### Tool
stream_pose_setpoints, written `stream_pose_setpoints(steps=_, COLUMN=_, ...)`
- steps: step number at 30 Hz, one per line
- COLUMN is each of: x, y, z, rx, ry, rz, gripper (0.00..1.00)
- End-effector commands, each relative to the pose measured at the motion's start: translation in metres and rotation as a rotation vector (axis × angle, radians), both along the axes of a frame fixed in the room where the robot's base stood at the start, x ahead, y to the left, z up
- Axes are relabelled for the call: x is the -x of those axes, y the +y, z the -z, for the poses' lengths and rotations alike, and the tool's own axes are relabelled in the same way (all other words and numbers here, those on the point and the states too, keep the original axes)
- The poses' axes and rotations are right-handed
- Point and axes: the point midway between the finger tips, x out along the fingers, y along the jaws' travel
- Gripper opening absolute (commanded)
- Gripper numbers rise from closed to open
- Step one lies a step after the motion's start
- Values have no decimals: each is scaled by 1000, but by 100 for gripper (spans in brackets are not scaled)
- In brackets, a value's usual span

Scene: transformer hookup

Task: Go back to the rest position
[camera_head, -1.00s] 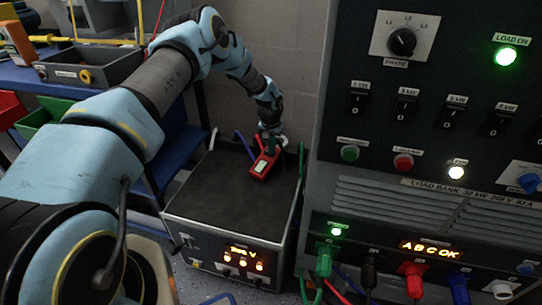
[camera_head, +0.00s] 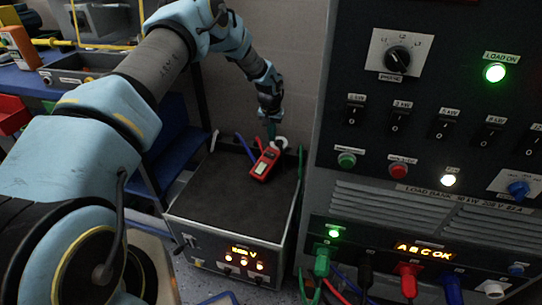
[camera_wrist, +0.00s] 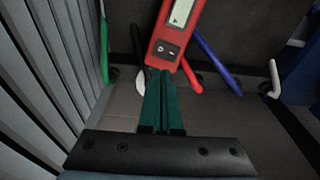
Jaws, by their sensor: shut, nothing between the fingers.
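My gripper (camera_head: 271,130) hangs at the end of my arm above the back edge of the dark-topped box. In the wrist view its green fingers (camera_wrist: 163,103) are together with nothing between them. A red handheld meter (camera_head: 265,162) with a pale screen lies on the box top just in front of the gripper. In the wrist view the meter (camera_wrist: 176,40) shows just beyond the fingertips; I cannot tell whether they touch it.
The box (camera_head: 215,190) has a lit orange display and stands left of the tall load bank (camera_head: 425,190), whose green lamp is lit. Cables run behind the box and below the load bank. A blue cart (camera_head: 170,140) with bins stands at left.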

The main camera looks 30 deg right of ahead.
Motion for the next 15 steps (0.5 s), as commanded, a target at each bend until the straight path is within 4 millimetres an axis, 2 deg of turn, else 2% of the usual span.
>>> stream_pose_setpoints(steps=12, x=0, y=0, z=0, rx=0, ry=0, rz=0, gripper=0)
stream_pose_setpoints(steps=15, x=-2, y=5, z=-8, rx=-1, ry=-1, rz=-4, gripper=0)
